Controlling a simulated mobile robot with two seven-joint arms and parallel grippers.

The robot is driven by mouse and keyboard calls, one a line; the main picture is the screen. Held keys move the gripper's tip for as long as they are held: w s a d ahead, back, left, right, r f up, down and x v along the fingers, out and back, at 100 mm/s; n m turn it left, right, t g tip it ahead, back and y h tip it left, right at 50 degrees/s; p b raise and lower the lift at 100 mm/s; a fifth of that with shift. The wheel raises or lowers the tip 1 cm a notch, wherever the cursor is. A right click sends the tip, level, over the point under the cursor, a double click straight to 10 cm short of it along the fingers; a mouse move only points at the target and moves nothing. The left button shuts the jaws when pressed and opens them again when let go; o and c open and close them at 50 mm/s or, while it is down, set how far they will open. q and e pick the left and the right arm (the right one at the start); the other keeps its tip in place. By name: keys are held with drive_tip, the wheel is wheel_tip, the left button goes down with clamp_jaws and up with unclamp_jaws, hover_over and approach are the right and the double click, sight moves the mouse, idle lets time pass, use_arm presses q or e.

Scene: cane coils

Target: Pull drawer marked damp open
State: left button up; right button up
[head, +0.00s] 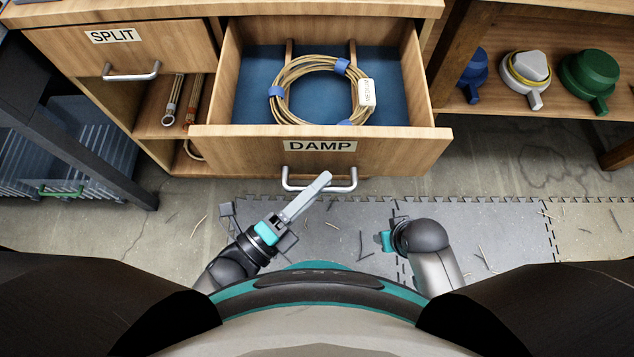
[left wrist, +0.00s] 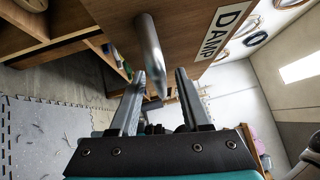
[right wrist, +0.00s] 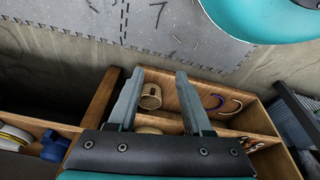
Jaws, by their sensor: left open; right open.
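The drawer marked DAMP (head: 240,150) stands pulled out in the head view, its blue-lined inside showing. A tan cane coil with blue ties and a white tag (head: 367,94) lies in it. The drawer's curved metal handle (head: 290,184) is on its front, below the DAMP label (head: 320,146). In the left wrist view the handle (left wrist: 149,50) appears between the open fingers; contact is unclear. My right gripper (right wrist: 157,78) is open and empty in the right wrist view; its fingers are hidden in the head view.
A drawer marked SPLIT (head: 160,50) is shut at left, above open compartments. A dark rack (head: 60,140) stands further left. A right-hand shelf holds a blue, a white-and-yellow and a green (head: 590,75) item. Grey floor mats (head: 340,235) with scattered cane bits lie below the drawer.

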use_arm(q)
drive_tip(key=shift+s+a, duration=0.1)
idle(0.3)
drive_tip(key=p+v, duration=0.1)
drive_tip(key=v, duration=1.4)
use_arm(e)
drive_tip(key=shift+s+d+f, duration=0.15)
drive_tip(key=shift+s+f, duration=0.25)
drive_tip(key=shift+f, duration=0.25)
drive_tip(key=shift+s+d+f, duration=0.1)
drive_tip(key=shift+s+f, duration=0.3)
drive_tip(key=shift+f, duration=0.2)
use_arm(q)
drive_tip(key=w+a+f+n+g+y+p, duration=0.1)
drive_tip(key=w+a+f+n+y+p, duration=0.1)
drive_tip(key=a+f+n+y, duration=0.4)
drive_tip(key=w+a+f+n+g+y+p, duration=0.25)
drive_tip(key=f+n+y, duration=0.25)
drive_tip(key=f+n, duration=0.4)
drive_tip(key=s+a+f+n+g+y+p, duration=0.3)
drive_tip(key=s+f+n+g, duration=0.5)
drive_tip(key=s+f+n, duration=0.2)
drive_tip(key=shift+a+n+y, duration=0.3)
drive_tip(key=shift+n, duration=0.4)
use_arm(e)
drive_tip(key=s+d+f, duration=0.7)
drive_tip(key=s, duration=0.3)
drive_tip(key=shift+h, duration=0.4)
